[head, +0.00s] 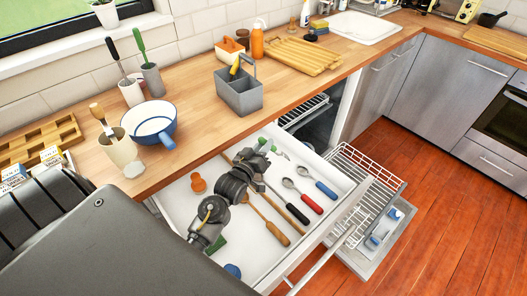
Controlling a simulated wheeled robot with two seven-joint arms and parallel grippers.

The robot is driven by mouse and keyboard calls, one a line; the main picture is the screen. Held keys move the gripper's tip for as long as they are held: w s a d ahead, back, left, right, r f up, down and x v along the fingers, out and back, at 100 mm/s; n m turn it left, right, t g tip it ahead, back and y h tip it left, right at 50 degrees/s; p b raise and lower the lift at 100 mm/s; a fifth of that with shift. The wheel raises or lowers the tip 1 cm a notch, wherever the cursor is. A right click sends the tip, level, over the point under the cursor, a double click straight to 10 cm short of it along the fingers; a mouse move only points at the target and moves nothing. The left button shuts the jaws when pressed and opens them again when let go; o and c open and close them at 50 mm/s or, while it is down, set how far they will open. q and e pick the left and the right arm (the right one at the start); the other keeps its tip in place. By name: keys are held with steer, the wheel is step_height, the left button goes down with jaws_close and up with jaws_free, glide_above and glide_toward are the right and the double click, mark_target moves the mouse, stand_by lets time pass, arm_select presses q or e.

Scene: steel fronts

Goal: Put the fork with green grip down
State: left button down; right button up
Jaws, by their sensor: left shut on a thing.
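The fork with green grip (273,148) is in my left gripper (263,154), which is shut on it. Green shows on both sides of the dark fingers, and the fork's metal end points right. The gripper and fork are over the back part of the open white drawer (335,183). Whether the fork touches the drawer floor, I cannot tell. My arm hides part of the drawer's middle. My right gripper is not in view.
In the drawer lie a red-handled spoon (308,201), a blue-handled spoon (325,189), a black-handled utensil (297,214), wooden utensils (276,232) and an orange item (198,183). A grey caddy (240,98) stands on the counter behind. The open dishwasher rack (365,180) is to the right.

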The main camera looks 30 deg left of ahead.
arm_select(q)
steer(key=f, duration=0.3)
steer(key=shift+w+a+f+p, duration=0.2)
steer(key=shift+f+p, duration=0.1)
steer(key=shift+p, duration=0.1)
steer(key=shift+d, duration=0.1)
steer(key=shift+f, duration=0.2)
steer(key=c, duration=1.2)
jaws_free()
steer(key=shift+c, duration=0.2)
steer(key=shift+r, duration=0.1)
